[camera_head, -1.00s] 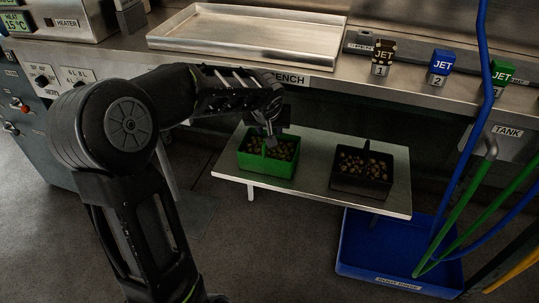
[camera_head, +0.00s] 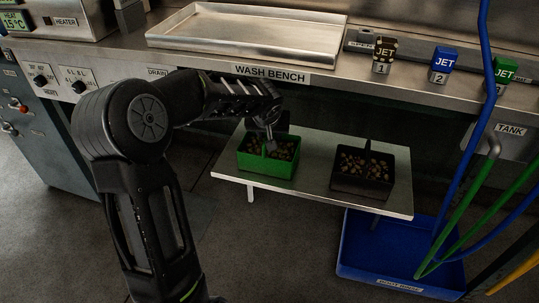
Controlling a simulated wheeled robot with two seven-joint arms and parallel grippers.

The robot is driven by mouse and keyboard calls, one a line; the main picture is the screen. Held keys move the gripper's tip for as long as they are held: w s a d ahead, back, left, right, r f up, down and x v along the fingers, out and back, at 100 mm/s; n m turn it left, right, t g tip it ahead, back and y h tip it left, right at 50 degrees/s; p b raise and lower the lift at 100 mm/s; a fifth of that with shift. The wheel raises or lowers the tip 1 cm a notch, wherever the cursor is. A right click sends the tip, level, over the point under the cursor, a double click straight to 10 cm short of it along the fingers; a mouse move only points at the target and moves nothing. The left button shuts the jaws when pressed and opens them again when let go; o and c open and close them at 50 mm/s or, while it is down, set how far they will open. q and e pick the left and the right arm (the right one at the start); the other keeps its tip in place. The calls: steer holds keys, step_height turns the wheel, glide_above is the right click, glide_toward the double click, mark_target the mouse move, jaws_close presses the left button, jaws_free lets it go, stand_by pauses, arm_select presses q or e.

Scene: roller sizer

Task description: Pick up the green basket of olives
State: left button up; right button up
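The green basket (camera_head: 266,168) stands upright on the left part of a low metal shelf, with brown olives (camera_head: 284,149) inside and an upright green handle across it. My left arm comes in from the left, and its gripper (camera_head: 270,140) is over the basket at the handle. The fingers are small and dark there, so I cannot tell whether they are open or closed on the handle. The basket rests on the shelf. My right gripper is not in view.
A black basket of olives (camera_head: 361,188) stands to the right on the same shelf (camera_head: 312,150). The wash bench edge (camera_head: 330,80) overhangs behind, with a steel tray (camera_head: 250,36) on top. A blue boot rinse tray (camera_head: 372,256) and hoses (camera_head: 468,160) are at right.

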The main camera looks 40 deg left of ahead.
arm_select(q)
jaws_close()
stand_by(1.3)
